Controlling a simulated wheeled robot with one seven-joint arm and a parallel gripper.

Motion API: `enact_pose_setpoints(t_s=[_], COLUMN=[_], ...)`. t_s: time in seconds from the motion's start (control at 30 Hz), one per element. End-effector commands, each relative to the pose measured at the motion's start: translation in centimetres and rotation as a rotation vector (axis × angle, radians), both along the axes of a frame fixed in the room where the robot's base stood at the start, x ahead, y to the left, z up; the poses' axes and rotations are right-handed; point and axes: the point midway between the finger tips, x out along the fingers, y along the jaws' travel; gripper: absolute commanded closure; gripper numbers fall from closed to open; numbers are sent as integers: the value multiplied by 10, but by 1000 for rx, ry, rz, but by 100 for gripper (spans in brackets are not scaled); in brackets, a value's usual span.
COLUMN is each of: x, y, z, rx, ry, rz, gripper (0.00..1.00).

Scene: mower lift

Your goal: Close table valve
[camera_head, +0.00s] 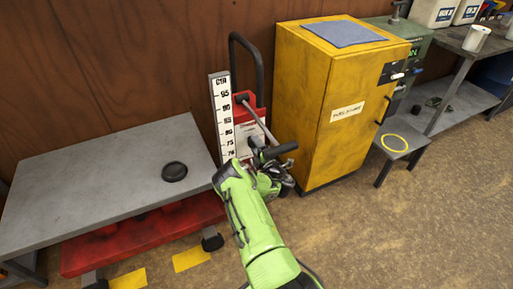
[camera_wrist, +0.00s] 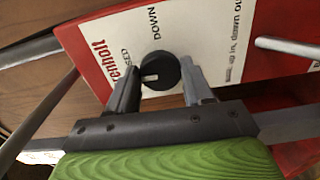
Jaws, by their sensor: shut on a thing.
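The table valve is a round black knob (camera_wrist: 160,70) with a white pointer mark, on a red panel with a white label (camera_wrist: 118,48) in the wrist view. The mark points roughly left, towards a partly hidden word ending in "SED"; "DOWN" is printed above the knob. My gripper (camera_wrist: 159,88) has one finger on each side of the knob and is shut on it. In the head view my gripper (camera_head: 268,168) is in front of the lift's red pump unit (camera_head: 246,108), and the knob is hidden there.
The lift's grey tabletop (camera_head: 90,180) lies left, with a black disc (camera_head: 174,172) on it, above a red base (camera_head: 140,243). A white height scale (camera_head: 221,115) stands beside the pump unit. A yellow cabinet (camera_head: 310,130) stands close right. Floor in front is clear.

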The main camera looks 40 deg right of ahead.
Motion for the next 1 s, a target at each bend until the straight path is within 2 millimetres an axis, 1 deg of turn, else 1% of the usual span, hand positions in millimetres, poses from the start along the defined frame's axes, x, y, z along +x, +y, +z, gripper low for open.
enact_pose_setpoints(t_s=[0.2,0.6,0.63,0.7,0.77,0.8,1.0], x=[-1,-1,-1,-1,-1,-1,0], y=[-1,-1,-1,-1,-1,0,0], z=[-1,-1,-1,-1,-1,-1,0], rx=[-34,-39,-39,-39,-38,-38,-39], ry=[14,16,16,16,14,14,13], rz=[-4,-4,-4,-3,-3,-2,-1], gripper=[80,80,46,36,26,24,24])
